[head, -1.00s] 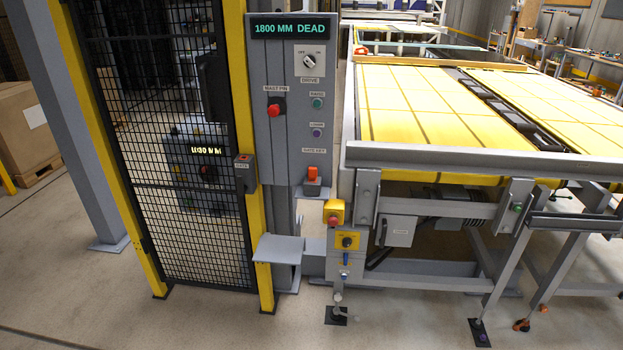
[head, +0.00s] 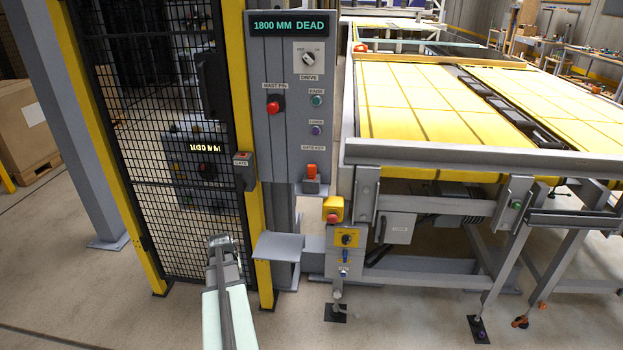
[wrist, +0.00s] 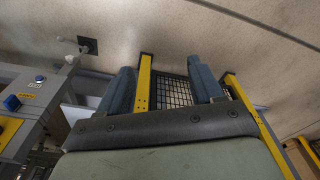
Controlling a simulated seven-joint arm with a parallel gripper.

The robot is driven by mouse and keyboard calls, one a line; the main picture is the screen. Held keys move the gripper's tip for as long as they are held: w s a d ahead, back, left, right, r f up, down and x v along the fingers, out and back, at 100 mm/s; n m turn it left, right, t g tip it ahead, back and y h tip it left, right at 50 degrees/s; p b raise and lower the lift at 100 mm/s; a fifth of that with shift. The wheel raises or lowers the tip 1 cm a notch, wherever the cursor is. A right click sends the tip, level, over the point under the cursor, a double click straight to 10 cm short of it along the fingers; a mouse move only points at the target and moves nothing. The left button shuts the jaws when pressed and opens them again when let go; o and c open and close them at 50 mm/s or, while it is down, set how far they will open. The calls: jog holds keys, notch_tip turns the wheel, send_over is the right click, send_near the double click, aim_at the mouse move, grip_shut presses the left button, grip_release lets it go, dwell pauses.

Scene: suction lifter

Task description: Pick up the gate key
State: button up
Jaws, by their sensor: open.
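The gate key (head: 311,170) is a small orange-red piece upright in a grey holder under the "GATE KEY" label, at the bottom of the grey control panel (head: 283,128) in the head view. My gripper (head: 222,241) is low in front of the mesh gate, left of and below the key, and well apart from it. In the wrist view the two fingers of my gripper (wrist: 163,82) are spread, with nothing between them but mesh gate and floor behind. I cannot make out the key in the wrist view.
A grey shelf (head: 278,247) juts out below the panel. The yellow gate post (head: 236,110) carries a grey box labelled "GATE" (head: 243,172). A yellow box with a red button (head: 333,209) and the conveyor frame (head: 480,160) stand right of the key. Open floor lies in front.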

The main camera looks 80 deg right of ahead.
jog(key=s+d+r+m+h, duration=0.2)
jog(key=s+d+r, duration=0.7)
jog(key=d+r, duration=0.3)
jog(key=m+h, duration=0.1)
jog(key=m, duration=0.2)
send_near(312, 166)
jog(key=x, duration=0.6)
jog(key=shift+w+d+f, duration=0.2)
jog(key=shift+d, duration=0.15)
jog(key=shift+h, duration=0.3)
jog(key=shift+a+x, duration=0.2)
jog(key=shift+x, duration=1.15)
jog(key=shift+a+x, duration=0.15)
jog(key=shift+x, duration=1.2)
jog(key=shift+s+f, duration=0.15)
jog(key=shift+c, duration=0.4)
